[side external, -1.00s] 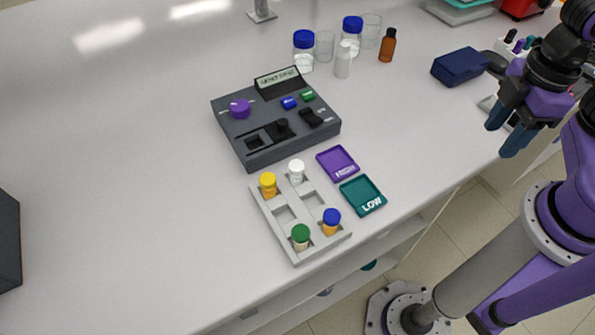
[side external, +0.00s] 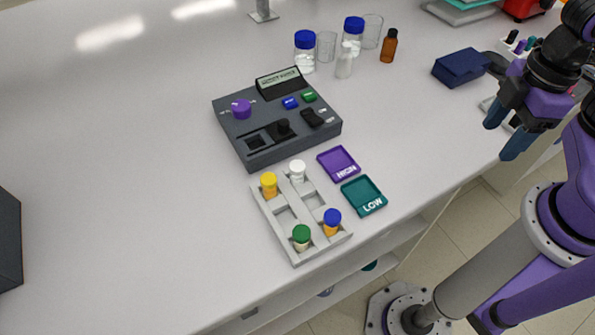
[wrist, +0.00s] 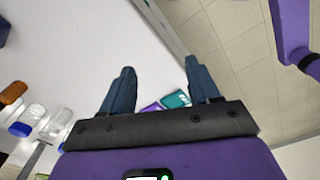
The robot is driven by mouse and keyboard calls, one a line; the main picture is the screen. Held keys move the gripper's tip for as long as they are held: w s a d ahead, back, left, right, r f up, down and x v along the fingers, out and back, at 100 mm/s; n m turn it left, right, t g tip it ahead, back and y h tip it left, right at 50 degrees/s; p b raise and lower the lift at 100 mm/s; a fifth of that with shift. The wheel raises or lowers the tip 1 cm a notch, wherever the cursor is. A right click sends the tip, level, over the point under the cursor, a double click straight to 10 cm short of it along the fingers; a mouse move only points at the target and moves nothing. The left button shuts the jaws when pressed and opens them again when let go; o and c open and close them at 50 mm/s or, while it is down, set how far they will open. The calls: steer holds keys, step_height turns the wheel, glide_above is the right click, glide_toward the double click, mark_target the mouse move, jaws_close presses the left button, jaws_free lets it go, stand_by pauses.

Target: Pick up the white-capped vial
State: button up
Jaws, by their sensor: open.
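The white-capped vial (side external: 297,170) stands upright in the far right compartment of the light grey rack (side external: 274,236). In the same rack stand a yellow-capped vial (side external: 269,184) at far left, a green-capped vial (side external: 301,236) at near left and a blue-capped vial (side external: 332,221) at near right. My gripper (side external: 499,136) is open and empty, well to the right of the rack, around the table's right edge. Its two blue fingers stand apart in the wrist view (wrist: 160,88), where the white-capped vial does not show.
A dark grey device (side external: 275,118) with a purple knob stands behind the rack. A purple HIGH tray (side external: 338,163) and a teal LOW tray (side external: 363,196) lie right of the rack. Bottles and beakers (side external: 326,46) and a dark blue box (side external: 460,67) stand farther back.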

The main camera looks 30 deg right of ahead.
steer(key=w+a+f+t+y, duration=0.2)
steer(key=w+a, duration=0.1)
steer(key=w, duration=0.3)
steer(key=w+a+f+t+y, duration=0.2)
steer(key=w+a, duration=0.1)
steer(key=w, duration=0.3)
steer(key=n+g+y, duration=0.1)
steer(key=n+y, duration=0.2)
steer(key=y, duration=0.6)
glide_toward(304, 164)
steer(key=x, duration=0.4)
steer(key=shift+a+r, duration=0.25)
steer(key=shift+a, duration=0.1)
steer(key=shift+f+x, duration=0.2)
steer(key=shift+x, duration=1.15)
steer(key=shift+f+x, duration=0.15)
steer(key=shift+x, duration=1.2)
steer(key=shift+d, duration=0.25)
steer(key=c, duration=1.1)
